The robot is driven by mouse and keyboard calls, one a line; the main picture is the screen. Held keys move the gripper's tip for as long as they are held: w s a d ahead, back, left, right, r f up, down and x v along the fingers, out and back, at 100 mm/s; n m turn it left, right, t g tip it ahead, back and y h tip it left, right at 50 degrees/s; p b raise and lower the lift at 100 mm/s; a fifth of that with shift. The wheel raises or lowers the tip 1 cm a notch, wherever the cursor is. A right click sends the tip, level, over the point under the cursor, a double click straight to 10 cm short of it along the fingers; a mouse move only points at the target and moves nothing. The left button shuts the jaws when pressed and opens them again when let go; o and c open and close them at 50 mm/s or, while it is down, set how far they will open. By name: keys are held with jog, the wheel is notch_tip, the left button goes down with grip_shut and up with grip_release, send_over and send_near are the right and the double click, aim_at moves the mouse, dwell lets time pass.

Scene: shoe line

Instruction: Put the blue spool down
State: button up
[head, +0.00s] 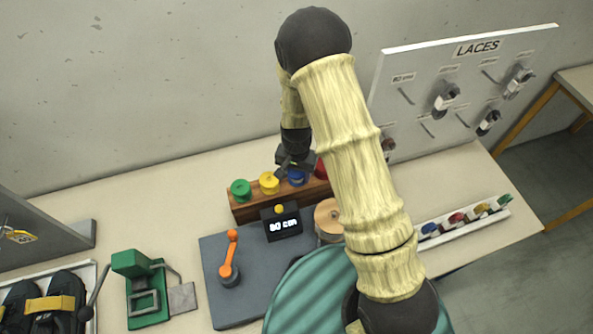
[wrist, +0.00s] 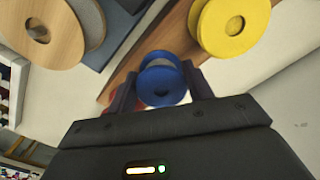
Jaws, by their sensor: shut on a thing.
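The blue spool (head: 297,177) is at the wooden rack (head: 245,209), between the yellow spool (head: 269,183) and the red spool (head: 320,169). My gripper (head: 293,164) reaches down over the blue spool, and its jaws are shut on it. In the wrist view the blue spool (wrist: 162,82) sits between the two fingers, with the rack's wood (wrist: 150,40) behind it. I cannot tell whether the spool touches the rack. My arm and gripper hide part of it in the head view.
A green spool (head: 241,189) stands at the rack's left end. In front are a display reading 80 cm (head: 283,224), an orange lever (head: 230,257) and a wooden disc (head: 329,216). A green press (head: 139,286) stands left; a LACES board (head: 455,85) stands at right.

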aim_at(297, 172)
jog(key=shift+f, duration=0.1)
jog(key=o, duration=1.1)
notch_tip(297, 172, up, 12)
jog(key=b, duration=0.3)
jog(key=shift+b, duration=0.4)
